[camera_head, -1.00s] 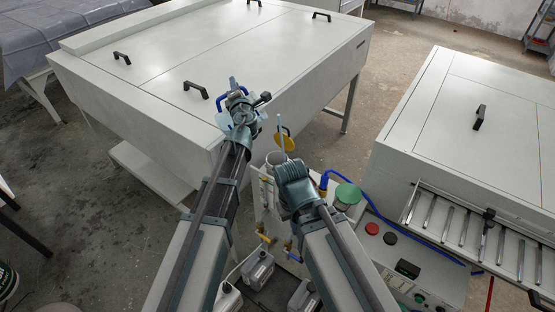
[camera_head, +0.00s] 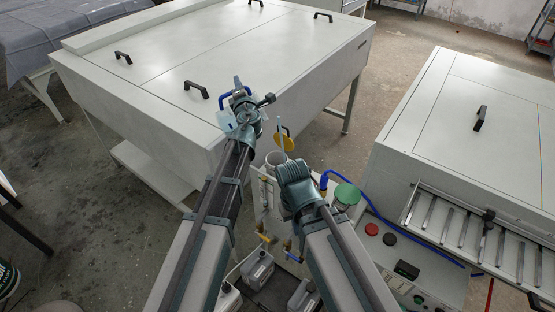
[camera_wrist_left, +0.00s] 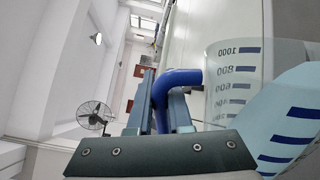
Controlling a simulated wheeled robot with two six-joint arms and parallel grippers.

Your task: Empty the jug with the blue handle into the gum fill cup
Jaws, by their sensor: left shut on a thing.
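My left gripper (camera_head: 239,91) is shut on the blue handle (camera_wrist_left: 179,82) of a clear jug (camera_head: 231,121). It holds the jug in the air by the front corner of the big white machine. The left wrist view shows the jug's wall (camera_wrist_left: 233,75) with a scale up to 1000; how full it is I cannot tell. A white fill cup (camera_head: 275,159) with a raised yellow lid (camera_head: 285,136) stands lower, to the right of the jug. It looks like the gum cup, but no label is readable. My right arm's wrist is just below this cup; its fingers are hidden.
A green-lidded container (camera_head: 347,194) stands right of my right wrist, with a blue hose (camera_head: 375,208) beside it. Several canisters (camera_head: 258,268) sit below between my arms. The big white machine (camera_head: 270,60) with black handles is behind; another machine (camera_head: 500,110) stands right.

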